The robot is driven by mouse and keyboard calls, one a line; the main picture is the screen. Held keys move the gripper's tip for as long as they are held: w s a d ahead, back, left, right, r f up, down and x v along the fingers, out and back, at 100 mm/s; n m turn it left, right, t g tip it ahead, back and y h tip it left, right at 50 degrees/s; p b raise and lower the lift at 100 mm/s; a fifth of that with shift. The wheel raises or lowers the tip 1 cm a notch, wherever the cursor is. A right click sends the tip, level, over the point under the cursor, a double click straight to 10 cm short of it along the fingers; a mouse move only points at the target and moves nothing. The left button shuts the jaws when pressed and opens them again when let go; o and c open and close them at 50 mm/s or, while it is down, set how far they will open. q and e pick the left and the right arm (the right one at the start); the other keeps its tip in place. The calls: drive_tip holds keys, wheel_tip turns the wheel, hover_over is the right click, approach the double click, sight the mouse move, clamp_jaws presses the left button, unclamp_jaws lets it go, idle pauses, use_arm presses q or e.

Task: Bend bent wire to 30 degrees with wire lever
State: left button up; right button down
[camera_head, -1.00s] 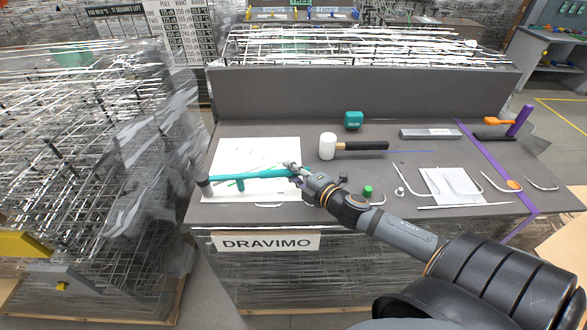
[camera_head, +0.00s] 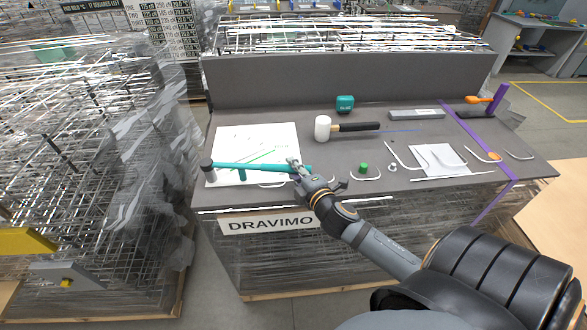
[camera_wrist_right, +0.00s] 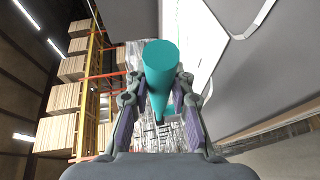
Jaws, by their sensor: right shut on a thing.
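The wire lever, a teal bar (camera_head: 258,166), lies over the white sheet (camera_head: 228,138) near the bench's front left. Its left end is at a dark peg (camera_head: 208,174), and a short teal post (camera_head: 242,175) hangs below it. My right gripper (camera_head: 296,170) is shut on the lever's right end. In the right wrist view the teal round end (camera_wrist_right: 162,58) stands between the fingers. Green angle lines show on the sheet behind the lever. A bent wire (camera_head: 272,185) seems to show at the sheet's front edge, partly hidden by lever and gripper. My left gripper is not in view.
A mallet (camera_head: 323,128), a teal block (camera_head: 345,104) and a grey bar (camera_head: 416,114) lie farther back. A green-topped piece (camera_head: 363,168), bent wires (camera_head: 400,155) and a second white sheet (camera_head: 432,154) are to the right. A purple strip (camera_head: 462,127) crosses the bench.

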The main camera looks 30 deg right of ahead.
drive_tip(key=c, duration=1.5)
unclamp_jaws()
drive_tip(key=shift+f, duration=0.2)
drive_tip(key=o, duration=0.4)
drive_tip(key=shift+s+a+r, duration=0.15)
drive_tip(key=shift+a, duration=0.05)
drive_tip(key=shift+c, duration=0.2)
drive_tip(key=shift+s+d, duration=0.1)
drive_tip(key=shift+s, duration=0.1)
drive_tip(key=s+a+r, duration=0.1)
drive_tip(key=s+r, duration=0.1)
drive_tip(key=s, duration=0.9)
drive_tip(key=shift+s+a, duration=0.15)
drive_tip(key=shift+s, duration=0.05)
